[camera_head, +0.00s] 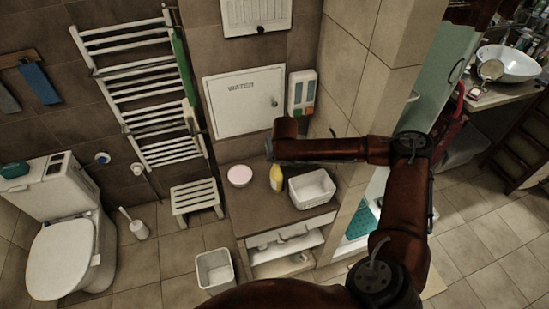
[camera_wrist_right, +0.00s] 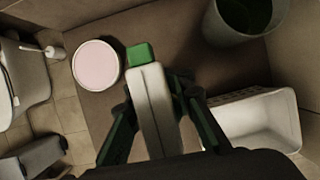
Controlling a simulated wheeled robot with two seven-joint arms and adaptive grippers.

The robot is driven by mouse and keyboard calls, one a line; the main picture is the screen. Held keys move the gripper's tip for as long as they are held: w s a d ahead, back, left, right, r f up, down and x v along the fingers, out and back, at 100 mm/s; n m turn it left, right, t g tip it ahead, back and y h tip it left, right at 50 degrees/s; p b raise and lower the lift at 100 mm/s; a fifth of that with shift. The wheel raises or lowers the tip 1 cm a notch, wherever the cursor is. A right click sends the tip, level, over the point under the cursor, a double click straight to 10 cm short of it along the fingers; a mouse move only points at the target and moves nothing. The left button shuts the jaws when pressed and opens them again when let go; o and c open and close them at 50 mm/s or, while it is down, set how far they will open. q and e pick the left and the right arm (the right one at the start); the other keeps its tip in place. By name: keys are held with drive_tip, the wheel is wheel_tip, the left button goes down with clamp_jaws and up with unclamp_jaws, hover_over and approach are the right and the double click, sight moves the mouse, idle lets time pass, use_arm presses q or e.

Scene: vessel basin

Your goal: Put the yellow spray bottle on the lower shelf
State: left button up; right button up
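The yellow spray bottle (camera_head: 276,178) stands upright on the brown countertop, between a pink-topped round tub and a white basket. In the right wrist view its pale spray head (camera_wrist_right: 153,100) with a green nozzle lies between my fingers. My right gripper (camera_head: 268,151) is just above the bottle in the head view. In the wrist view the right gripper (camera_wrist_right: 157,98) has its fingers spread on both sides of the spray head; firm contact is not visible. The lower shelf (camera_head: 283,267) is under the countertop, partly hidden. My left gripper is not in view.
The pink-topped tub (camera_head: 240,175) is left of the bottle and the white basket (camera_head: 312,188) is right of it, both close. A white stool (camera_head: 196,197) and a bin (camera_head: 214,270) stand to the left. The tiled wall is behind.

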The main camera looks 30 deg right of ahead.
drive_tip(key=o, duration=0.6)
